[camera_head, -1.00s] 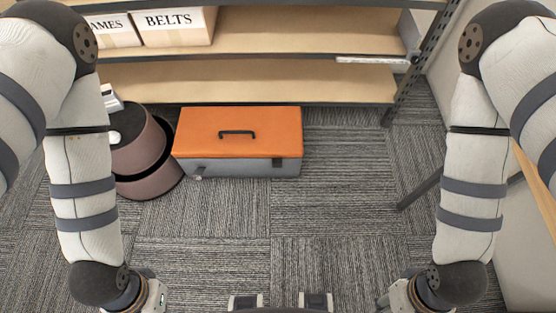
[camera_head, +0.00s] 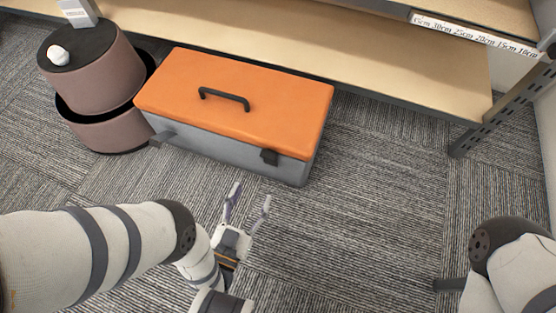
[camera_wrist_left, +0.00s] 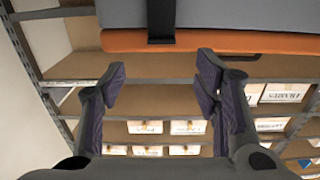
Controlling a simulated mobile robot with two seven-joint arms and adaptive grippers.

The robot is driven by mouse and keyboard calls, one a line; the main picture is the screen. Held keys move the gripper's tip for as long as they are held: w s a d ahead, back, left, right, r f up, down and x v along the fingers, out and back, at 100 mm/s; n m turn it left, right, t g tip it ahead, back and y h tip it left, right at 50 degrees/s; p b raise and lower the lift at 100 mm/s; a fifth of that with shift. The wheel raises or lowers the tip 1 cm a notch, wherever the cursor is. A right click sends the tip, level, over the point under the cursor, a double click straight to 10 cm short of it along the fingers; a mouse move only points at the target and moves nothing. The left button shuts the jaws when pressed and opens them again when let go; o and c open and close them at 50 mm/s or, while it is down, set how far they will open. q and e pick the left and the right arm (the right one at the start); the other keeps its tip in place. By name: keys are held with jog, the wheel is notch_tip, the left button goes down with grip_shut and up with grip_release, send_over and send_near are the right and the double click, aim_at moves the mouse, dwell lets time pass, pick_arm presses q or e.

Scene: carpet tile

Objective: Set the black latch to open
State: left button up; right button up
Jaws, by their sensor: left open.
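The toolbox (camera_head: 215,140) has a grey body and an orange lid (camera_head: 290,95), which is down. Its black latch (camera_head: 269,156) is at the right of the front face, just below the lid edge. In the left wrist view the black latch (camera_wrist_left: 161,22) crosses the seam from grey body to orange lid. My left gripper (camera_head: 248,204) is open and empty, in front of the box and below the latch in the picture. In the wrist view the latch lies beyond and between the fingers (camera_wrist_left: 162,78). My right gripper is out of view.
A round brown two-part container (camera_head: 95,85) stands left of the box. A wooden shelf (camera_head: 380,85) runs behind, with its metal upright (camera_head: 500,110) at right. The carpet (camera_head: 370,210) right of the box is clear.

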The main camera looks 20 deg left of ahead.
aim_at(271, 149)
pick_arm(q)
jog(key=w+b, duration=0.1)
jog(key=w, duration=0.4)
jog(key=w+b, duration=0.1)
jog(key=w, duration=0.5)
jog(key=shift+w+d+r, duration=0.1)
jog(key=shift+w+r, duration=0.05)
jog(key=shift+r, duration=0.05)
jog(key=shift+c, duration=0.3)
grip_shut()
